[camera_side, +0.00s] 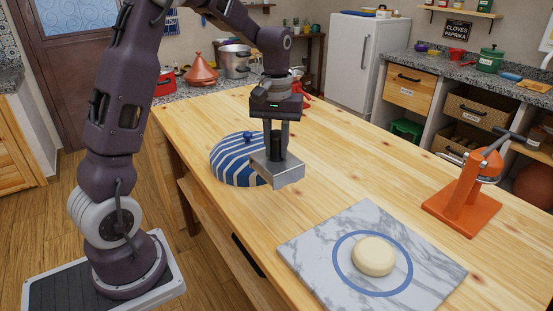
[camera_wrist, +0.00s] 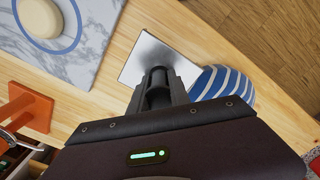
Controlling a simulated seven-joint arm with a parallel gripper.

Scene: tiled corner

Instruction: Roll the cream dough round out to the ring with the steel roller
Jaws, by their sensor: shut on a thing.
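The cream dough round (camera_side: 373,256) is a small thick disc inside the blue ring (camera_side: 335,262), with bare marble between its edge and the ring. The ring is on a grey-veined marble slab (camera_side: 303,252). The dough also shows at the top left of the wrist view (camera_wrist: 40,17). My gripper (camera_side: 276,148) is shut on the dark grip of a steel tool (camera_side: 279,172), back and left of the slab. In the wrist view the tool (camera_wrist: 150,58) looks like a flat, squarish plate, not a clear cylinder. Whether it touches the table is unclear.
A blue-and-white striped dome (camera_side: 232,160) with a blue knob stands close beside the tool. An orange press (camera_side: 466,200) stands right of the slab. Pots and a red tagine (camera_side: 202,72) are at the back. The wooden table is clear between tool and slab.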

